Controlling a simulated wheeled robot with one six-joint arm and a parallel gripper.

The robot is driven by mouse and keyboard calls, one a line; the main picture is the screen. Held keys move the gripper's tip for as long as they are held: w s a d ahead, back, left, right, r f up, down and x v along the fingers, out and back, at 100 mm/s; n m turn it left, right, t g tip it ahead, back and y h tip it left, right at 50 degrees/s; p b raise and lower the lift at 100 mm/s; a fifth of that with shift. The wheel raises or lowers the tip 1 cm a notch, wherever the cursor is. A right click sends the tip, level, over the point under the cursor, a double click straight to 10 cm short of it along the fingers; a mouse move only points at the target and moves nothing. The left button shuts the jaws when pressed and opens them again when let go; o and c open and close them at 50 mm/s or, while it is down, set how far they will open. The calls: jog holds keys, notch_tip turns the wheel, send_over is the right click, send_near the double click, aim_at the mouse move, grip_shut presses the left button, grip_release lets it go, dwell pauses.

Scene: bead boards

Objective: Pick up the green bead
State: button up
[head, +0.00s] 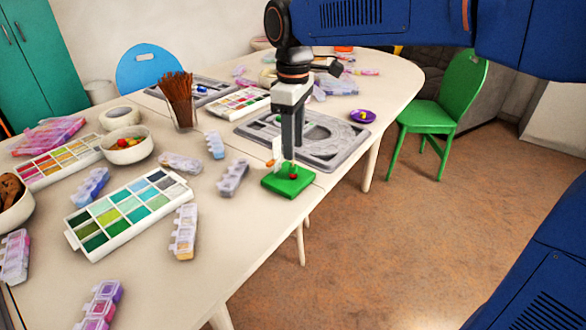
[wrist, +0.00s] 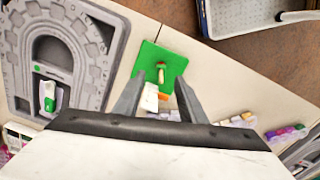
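A small green bead-like spot (wrist: 49,104) shows against a white piece on the grey board (wrist: 98,75) in the wrist view. A small green spot (head: 278,119) also shows on that board in the head view. I cannot tell for sure which is the green bead. My gripper (head: 290,156) points down over the green square board (head: 276,183), which carries a short upright peg with a red-brown bead (head: 293,175). In the wrist view my gripper (wrist: 160,82) is open. A white piece (wrist: 150,97) with an orange end shows between its fingers, seemingly not gripped.
A purple saucer (head: 353,116) with a small yellowish thing stands at the table's right edge. A white bowl of colored beads (head: 127,155), palettes (head: 108,235), a cup of brown sticks (head: 183,121) and several bead boxes crowd the left. A green chair (head: 427,117) stands at right.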

aim_at(293, 168)
jog(key=shift+a+f, duration=0.1)
jog(key=shift+f, duration=2.65)
grip_shut()
